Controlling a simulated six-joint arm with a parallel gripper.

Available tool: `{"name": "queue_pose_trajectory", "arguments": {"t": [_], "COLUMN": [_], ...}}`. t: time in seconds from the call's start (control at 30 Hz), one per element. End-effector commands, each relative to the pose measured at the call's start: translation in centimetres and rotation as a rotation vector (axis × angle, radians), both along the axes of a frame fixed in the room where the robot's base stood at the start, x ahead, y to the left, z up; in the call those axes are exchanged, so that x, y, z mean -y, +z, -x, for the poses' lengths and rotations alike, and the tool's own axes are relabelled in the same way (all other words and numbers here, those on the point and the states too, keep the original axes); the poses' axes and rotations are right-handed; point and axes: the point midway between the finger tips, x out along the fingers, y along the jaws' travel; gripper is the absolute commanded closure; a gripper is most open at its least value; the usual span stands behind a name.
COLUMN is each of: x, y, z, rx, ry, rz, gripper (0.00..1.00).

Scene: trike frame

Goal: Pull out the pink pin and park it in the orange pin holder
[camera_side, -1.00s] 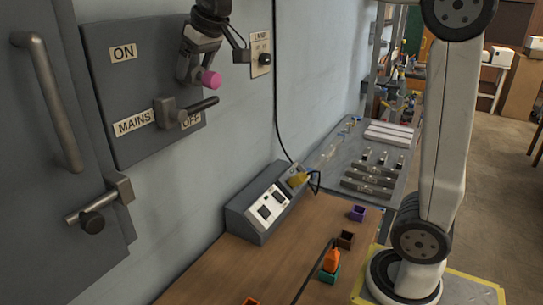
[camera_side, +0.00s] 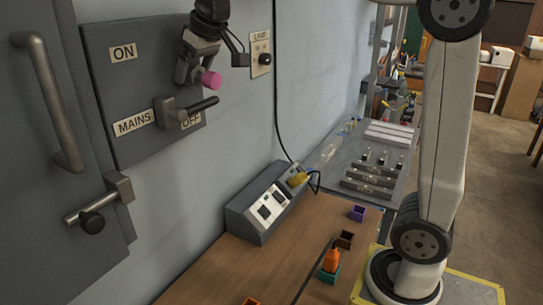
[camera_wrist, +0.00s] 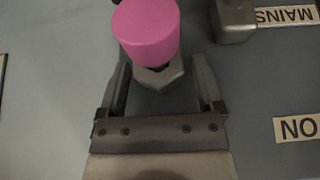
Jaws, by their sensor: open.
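The pink pin (camera_side: 210,80) sticks out of the grey switch panel on the wall, above the MAINS handle. My gripper (camera_side: 190,76) is close beside its head. In the wrist view the pink head (camera_wrist: 146,32) sits just past the tips of my open gripper (camera_wrist: 160,68), left of the midline between the fingers, with a grey hexagonal collar below it. The fingers hold nothing. An orange holder (camera_side: 251,301) shows only its top edge at the bottom of the side view.
The MAINS handle (camera_side: 187,112) projects just below the pin. A lamp switch (camera_side: 262,58) is to the right. On the wooden bench stand a teal holder (camera_side: 328,276) with an orange item, a brown holder (camera_side: 344,239), a purple holder (camera_side: 358,213) and a grey control box (camera_side: 258,211).

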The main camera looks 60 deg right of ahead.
Motion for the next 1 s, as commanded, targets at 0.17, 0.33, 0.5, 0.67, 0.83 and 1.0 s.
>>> {"name": "queue_pose_trajectory", "arguments": {"t": [0.17,0.33,0.5,0.67,0.83,1.0], "x": [0.00,0.00,0.00,0.00,0.00,0.00], "y": [0.01,0.01,0.01,0.00,0.00,0.05], "z": [0.00,0.00,0.00,0.00,0.00,0.01], "rx": [0.000,0.000,0.000,0.000,0.000,0.000], "ry": [0.000,0.000,0.000,0.000,0.000,0.000], "rz": [0.000,0.000,0.000,0.000,0.000,0.000], "gripper": [0.15,0.53,1.00,0.22,0.00,0.00]}}
